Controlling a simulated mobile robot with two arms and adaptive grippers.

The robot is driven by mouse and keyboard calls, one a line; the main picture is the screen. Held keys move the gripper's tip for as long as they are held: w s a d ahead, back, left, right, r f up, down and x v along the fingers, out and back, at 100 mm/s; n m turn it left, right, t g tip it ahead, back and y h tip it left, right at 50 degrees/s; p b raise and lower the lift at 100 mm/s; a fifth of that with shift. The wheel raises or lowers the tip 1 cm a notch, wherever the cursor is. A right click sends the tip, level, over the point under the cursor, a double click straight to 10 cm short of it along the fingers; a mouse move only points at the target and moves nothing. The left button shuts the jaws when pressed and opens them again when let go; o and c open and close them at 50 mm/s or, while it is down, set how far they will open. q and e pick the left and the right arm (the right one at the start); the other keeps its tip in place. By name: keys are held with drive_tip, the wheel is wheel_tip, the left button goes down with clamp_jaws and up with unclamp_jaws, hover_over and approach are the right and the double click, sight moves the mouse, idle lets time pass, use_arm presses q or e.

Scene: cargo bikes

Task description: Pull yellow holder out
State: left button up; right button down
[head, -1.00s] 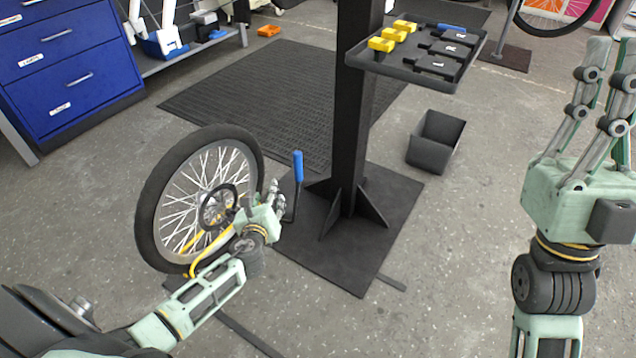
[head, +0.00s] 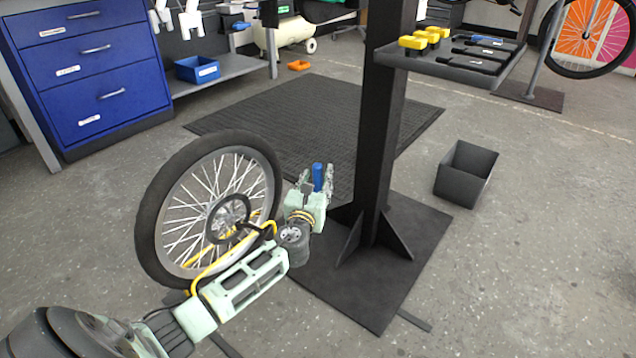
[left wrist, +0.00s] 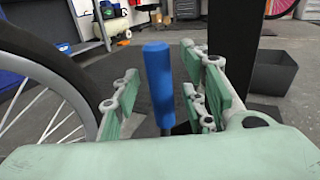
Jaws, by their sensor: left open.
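My left gripper (head: 317,178) is open, low between the wheel and the black post. A blue handle (head: 318,174) stands upright between its fingers. In the left wrist view the blue handle (left wrist: 159,82) rises between the open fingers, with gaps on both sides. Its lower end is hidden behind the gripper body. Several yellow pieces (head: 412,43) sit on the dark tray (head: 440,68) fixed to the post, well away from the gripper. I cannot tell which yellow thing is the holder. My right gripper is out of view.
A spoked bike wheel (head: 152,225) stands just left of my left gripper. The black post (head: 385,120) rises from a dark base plate (head: 365,300) to its right. An open grey bin (head: 462,186) sits on the floor. Blue drawers (head: 90,95) stand back left.

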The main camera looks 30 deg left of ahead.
use_arm(q)
drive_tip(key=shift+w+a, duration=0.25)
drive_tip(key=shift+w, duration=0.4)
clamp_jaws()
